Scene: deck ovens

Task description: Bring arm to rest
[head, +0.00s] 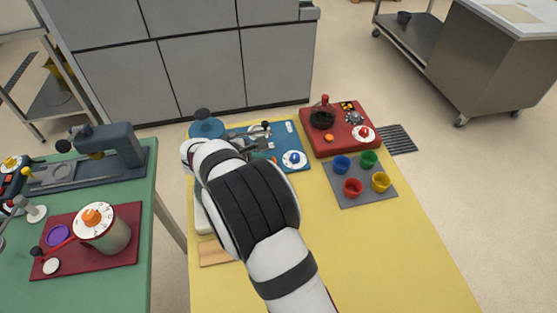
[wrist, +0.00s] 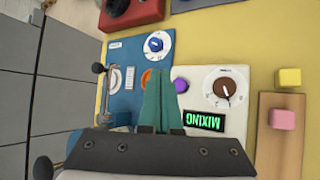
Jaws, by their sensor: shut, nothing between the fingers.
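My gripper (wrist: 158,98) shows in the wrist view with its two teal fingers together and nothing between them. It points over the yellow table, above the edge between a blue station (wrist: 127,48) and a white panel (wrist: 240,77) with a brown knob and a lit "MIXING" display (wrist: 204,121). I cannot tell whether the fingertips touch anything. In the head view my white and black arm reaches up from the bottom edge over the yellow table (head: 400,250), and the fingertips cannot be made out there. The blue station (head: 270,129) lies beyond my wrist.
A red station (head: 340,145) and a grey mat (head: 345,190) with several coloured cups lie right of my arm. A green table (head: 120,285) stands left across a gap. The yellow table's front right is clear.

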